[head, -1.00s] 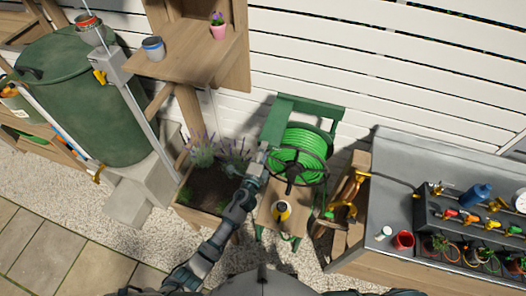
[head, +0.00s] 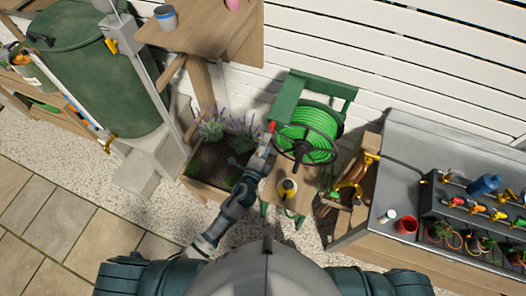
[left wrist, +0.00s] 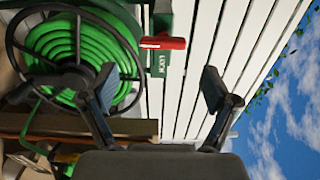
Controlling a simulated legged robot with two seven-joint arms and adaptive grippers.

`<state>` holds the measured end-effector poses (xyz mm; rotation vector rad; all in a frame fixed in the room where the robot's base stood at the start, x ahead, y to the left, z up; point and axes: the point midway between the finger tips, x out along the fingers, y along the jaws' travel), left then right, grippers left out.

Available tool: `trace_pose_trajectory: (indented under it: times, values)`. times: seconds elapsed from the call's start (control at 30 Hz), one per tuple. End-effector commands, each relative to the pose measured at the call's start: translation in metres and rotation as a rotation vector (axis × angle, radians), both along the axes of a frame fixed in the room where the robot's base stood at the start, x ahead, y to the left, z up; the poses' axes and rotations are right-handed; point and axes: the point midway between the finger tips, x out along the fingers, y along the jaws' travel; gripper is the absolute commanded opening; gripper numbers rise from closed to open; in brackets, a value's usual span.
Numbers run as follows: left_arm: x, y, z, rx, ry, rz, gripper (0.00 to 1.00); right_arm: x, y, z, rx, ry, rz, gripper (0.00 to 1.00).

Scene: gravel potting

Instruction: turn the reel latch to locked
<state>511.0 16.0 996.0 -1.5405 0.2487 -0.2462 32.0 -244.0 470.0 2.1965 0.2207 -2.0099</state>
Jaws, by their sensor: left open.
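The hose reel (head: 322,118) is a green frame with a bright green hose and a dark spoked wheel. The reel latch (head: 272,127) is a small red lever at the reel's left side. In the left wrist view the latch (left wrist: 163,43) points across the picture, beside a dark green plate (left wrist: 160,70) with white lettering, too small to read surely. My left gripper (head: 267,146) is just below the latch in the head view. In the left wrist view its fingers (left wrist: 158,90) are spread and empty, with the lever ahead, between their lines. My right gripper is out of view.
The reel wheel (left wrist: 75,80) is close beside one finger. A small yellow-and-black object (head: 287,189) sits on a wooden stand below the reel. A lavender planter (head: 215,160) stands left, and a grey-topped bench (head: 400,150) stands right. Gravel lies in front.

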Motion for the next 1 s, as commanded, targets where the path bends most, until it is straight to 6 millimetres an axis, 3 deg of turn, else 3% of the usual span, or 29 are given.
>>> trace_pose_trajectory:
  times: [0.1,0.3,0.87,1.0]
  values:
    - [-0.022,0.007,-0.002,0.002,0.003,0.0,0.88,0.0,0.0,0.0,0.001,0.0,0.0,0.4]
    - [-0.041,0.013,-0.002,0.002,0.003,0.001,0.88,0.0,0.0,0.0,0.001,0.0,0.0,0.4]
    - [-0.043,0.014,-0.001,0.003,0.001,0.001,0.88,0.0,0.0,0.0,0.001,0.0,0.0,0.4]
    - [-0.042,0.017,-0.017,-0.009,0.039,0.007,0.88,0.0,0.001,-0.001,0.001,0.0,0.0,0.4]
